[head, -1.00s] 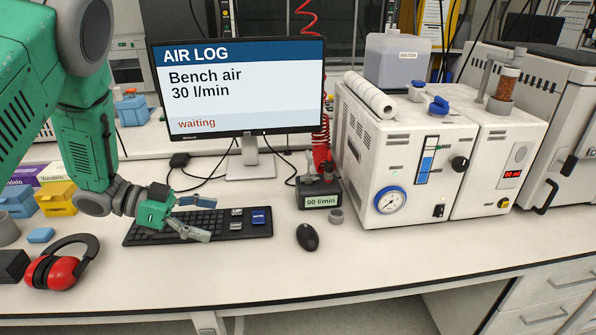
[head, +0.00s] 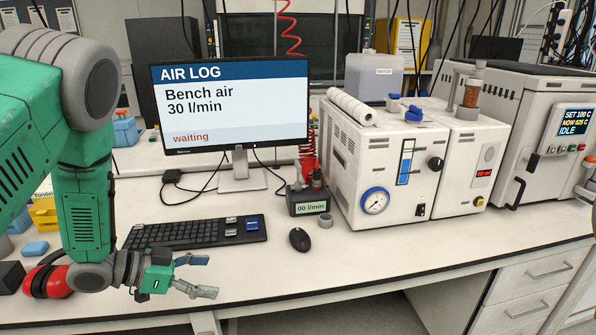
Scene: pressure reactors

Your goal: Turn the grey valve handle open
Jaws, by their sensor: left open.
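A small black box (head: 309,202) with a green "00 l/min" display stands on the bench right of the monitor stand. A red coiled hose (head: 308,160) comes down behind its top fitting. What looks like the grey valve handle (head: 299,185) sits on top of the box; it is too small to tell its angle clearly. My left gripper (head: 210,278) is open and empty above the bench near its front edge, in front of the keyboard. It is well to the left and front of the box, touching nothing visible. My right gripper is out of view.
A keyboard (head: 190,233) and a mouse (head: 300,239) lie between my gripper and the box. The monitor (head: 230,105) reads "Bench air 30 l/min, waiting". A white instrument (head: 385,165) with a gauge stands right of the box. Red earmuffs (head: 50,281) lie left. The front right bench is clear.

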